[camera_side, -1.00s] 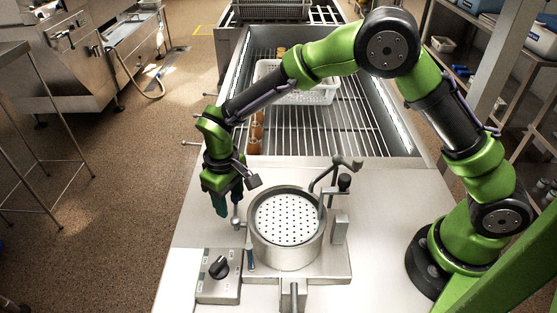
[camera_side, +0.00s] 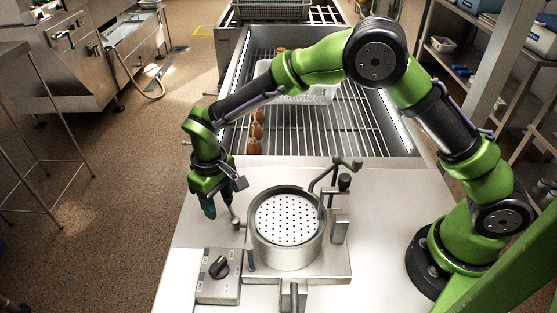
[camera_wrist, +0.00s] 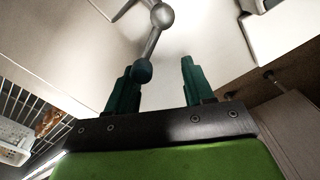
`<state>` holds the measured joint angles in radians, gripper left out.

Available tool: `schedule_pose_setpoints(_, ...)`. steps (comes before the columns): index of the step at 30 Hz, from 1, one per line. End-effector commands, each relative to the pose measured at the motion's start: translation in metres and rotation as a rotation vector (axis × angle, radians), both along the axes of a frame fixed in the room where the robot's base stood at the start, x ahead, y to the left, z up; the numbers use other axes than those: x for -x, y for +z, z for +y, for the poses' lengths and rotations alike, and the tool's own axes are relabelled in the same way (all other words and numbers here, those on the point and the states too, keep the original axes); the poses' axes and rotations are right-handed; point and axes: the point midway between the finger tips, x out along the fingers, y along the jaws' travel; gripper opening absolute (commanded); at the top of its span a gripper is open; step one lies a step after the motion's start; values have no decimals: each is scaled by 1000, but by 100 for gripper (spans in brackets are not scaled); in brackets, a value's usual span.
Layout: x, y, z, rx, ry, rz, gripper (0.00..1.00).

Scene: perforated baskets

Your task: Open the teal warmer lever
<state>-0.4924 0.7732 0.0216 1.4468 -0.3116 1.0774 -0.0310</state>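The warmer (camera_side: 288,262) is a round metal pot with a perforated white top, on a plate on the counter. A metal lever with a silver ball (camera_side: 235,223) stands at its left side. In the wrist view the lever (camera_wrist: 152,42) runs from a silver ball to a dark teal knob (camera_wrist: 142,71). My gripper (camera_side: 218,208) is open beside the lever, left of the pot. In the wrist view my gripper (camera_wrist: 158,66) has its teal fingers apart, and the knob appears between them, close to the left finger. Whether they touch cannot be told.
A control box with a black dial (camera_side: 219,267) sits at the front left of the counter. Bent pipes (camera_side: 335,175) rise behind the pot. A wire-rack basin (camera_side: 320,125) with a white perforated basket (camera_side: 322,95) lies beyond.

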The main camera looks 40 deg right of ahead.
Motion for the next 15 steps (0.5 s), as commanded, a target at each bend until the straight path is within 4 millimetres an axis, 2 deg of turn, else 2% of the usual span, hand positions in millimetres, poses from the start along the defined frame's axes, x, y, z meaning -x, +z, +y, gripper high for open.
schedule_pose_setpoints(3,1,-1,6,-2,1,6,49)
schedule_pose_setpoints(15,1,-1,9,-2,1,7,49)
